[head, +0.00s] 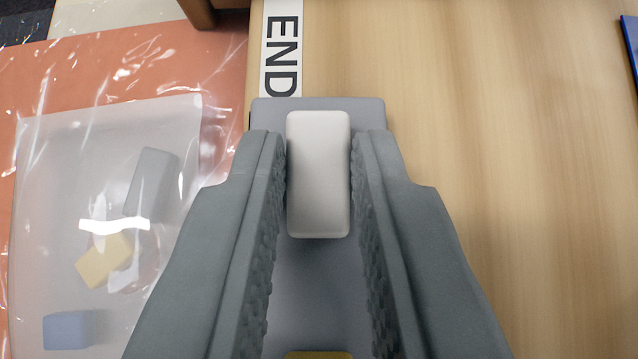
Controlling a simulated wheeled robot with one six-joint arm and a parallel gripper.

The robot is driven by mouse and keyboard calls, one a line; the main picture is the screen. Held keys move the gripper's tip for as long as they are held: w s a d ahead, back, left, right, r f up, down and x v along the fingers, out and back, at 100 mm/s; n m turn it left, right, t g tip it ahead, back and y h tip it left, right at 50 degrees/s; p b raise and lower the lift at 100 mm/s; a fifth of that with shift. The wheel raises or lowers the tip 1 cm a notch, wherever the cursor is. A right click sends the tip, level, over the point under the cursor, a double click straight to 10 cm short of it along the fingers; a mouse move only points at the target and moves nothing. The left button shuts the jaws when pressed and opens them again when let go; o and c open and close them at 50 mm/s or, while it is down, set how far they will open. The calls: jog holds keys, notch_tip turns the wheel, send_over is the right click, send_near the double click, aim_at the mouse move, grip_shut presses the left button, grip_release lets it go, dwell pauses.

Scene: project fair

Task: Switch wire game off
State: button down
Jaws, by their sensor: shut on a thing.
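My gripper (319,185) points down over the wire game's grey base plate (318,104). Its two ridged grey fingers are closed on a white rounded block (318,175), which looks like the switch. The block lies lengthwise between the fingers, and they touch its left and right sides. A strip marked END (282,50) lies on the wood just beyond the plate. A bit of yellow (319,355) shows at the bottom edge between the fingers. The rest of the wire game is out of view.
A clear plastic bag (110,180) with grey, yellow and blue blocks lies on an orange surface (25,75) at the left. The wooden table top (520,150) at the right is clear, apart from a blue edge (632,40) at the far right.

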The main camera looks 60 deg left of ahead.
jog(key=c, duration=1.3)
grip_release()
jog(key=v, duration=1.7)
jog(key=shift+s+d+r, duration=0.1)
jog(key=shift+s+d, duration=0.05)
jog(key=shift+d, duration=0.1)
jog(key=s+a+m+t+h, duration=0.2)
jog(key=s+a+m+h, duration=0.1)
jog(key=a, duration=0.4)
jog(key=s+a+m+t+h, duration=0.2)
jog(key=s+a+m+h, duration=0.15)
jog(key=a, duration=0.35)
jog(key=s+a+r+m+t, duration=0.1)
jog(key=s+a+t, duration=0.1)
jog(key=s+a, duration=0.1)
jog(key=s+a+r+m+t+h, duration=0.1)
jog(key=s+a+m+t, duration=0.1)
jog(key=s, duration=0.3)
jog(key=s+a+r+m+t, duration=0.1)
jog(key=s+a+t, duration=0.3)
jog(key=a, duration=0.1)
jog(key=shift+s+m, duration=0.35)
